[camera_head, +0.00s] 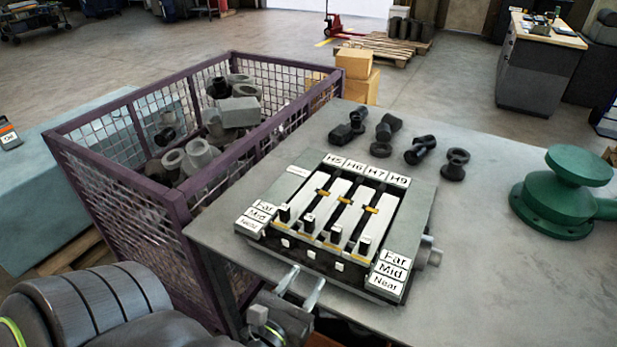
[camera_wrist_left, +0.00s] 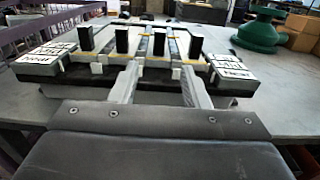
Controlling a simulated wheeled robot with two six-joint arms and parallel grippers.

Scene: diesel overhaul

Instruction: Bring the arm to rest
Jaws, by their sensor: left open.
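My left gripper (camera_head: 307,277) is open and empty at the near edge of the grey table, just in front of the lever box (camera_head: 333,261). In the left wrist view its two fingers (camera_wrist_left: 160,72) point toward the box and stand apart, with nothing between them. The box has several light sliding bars with black knobs, with H5, H6, H7 and H9 labels along its far side. Far, Mid and Near labels sit at both sides. I cannot tell whether a fingertip touches the box. My right gripper is not in view.
A purple mesh crate (camera_head: 163,193) of grey metal parts stands left of the table. Several dark fittings (camera_head: 421,149) lie behind the box. A green flanged part (camera_head: 556,198) stands at the right. The table (camera_head: 486,265) is clear between the box and the green part.

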